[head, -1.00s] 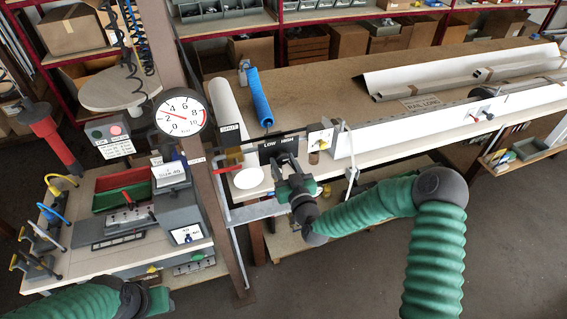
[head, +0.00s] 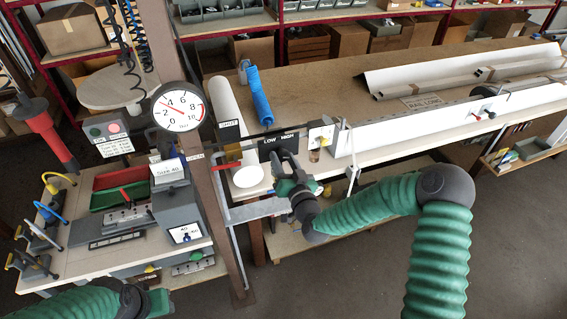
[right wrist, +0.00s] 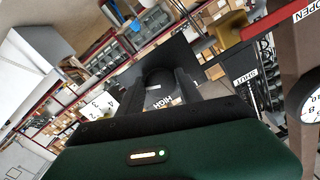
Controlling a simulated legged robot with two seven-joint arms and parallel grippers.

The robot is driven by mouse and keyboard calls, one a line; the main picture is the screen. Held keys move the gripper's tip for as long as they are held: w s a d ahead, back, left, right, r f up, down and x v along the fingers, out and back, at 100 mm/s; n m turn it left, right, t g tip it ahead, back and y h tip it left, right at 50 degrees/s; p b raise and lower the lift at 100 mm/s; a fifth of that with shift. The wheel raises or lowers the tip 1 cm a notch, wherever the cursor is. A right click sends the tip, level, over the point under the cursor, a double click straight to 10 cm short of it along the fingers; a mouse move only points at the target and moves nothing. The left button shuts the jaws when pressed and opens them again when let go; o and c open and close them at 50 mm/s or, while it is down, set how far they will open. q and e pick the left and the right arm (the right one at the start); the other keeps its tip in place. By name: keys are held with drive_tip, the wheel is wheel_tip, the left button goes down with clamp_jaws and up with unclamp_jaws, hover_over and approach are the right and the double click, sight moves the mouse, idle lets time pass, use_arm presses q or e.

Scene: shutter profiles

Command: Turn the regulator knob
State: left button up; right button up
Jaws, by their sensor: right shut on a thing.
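My right gripper (head: 284,166) is at the regulator's black LOW/HIGH plate (head: 283,143) on the front edge of the bench. It is shut on the dark, round regulator knob (right wrist: 160,78), which shows between the two fingers in the right wrist view. The gripper hides the knob in the head view. A round white pressure gauge (head: 180,107) stands at the left on the brown post. Its red needle points up and left, in the low part of the scale. My left gripper (head: 152,299) is partly in view at the bottom left, its fingers unclear.
The brown post (head: 213,200) with OPEN and SHUT labels and a red lever (head: 226,167) stands left of my right gripper. A blue roll (head: 260,97) and long white profiles (head: 455,72) lie on the bench. A cluttered side table (head: 75,262) is at left.

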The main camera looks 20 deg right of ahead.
drive_tip(key=m+b, duration=0.2)
drive_tip(key=m, duration=0.4)
drive_tip(key=shift+f+m, duration=0.1)
drive_tip(key=shift+m, duration=0.2)
drive_tip(key=m+b, duration=0.1)
drive_tip(key=m, duration=0.2)
drive_tip(key=shift+m, duration=0.3)
drive_tip(key=shift+m+b, duration=0.45)
drive_tip(key=shift+m, duration=1.15)
drive_tip(key=o, duration=1.1)
drive_tip(key=shift+o, duration=1.2)
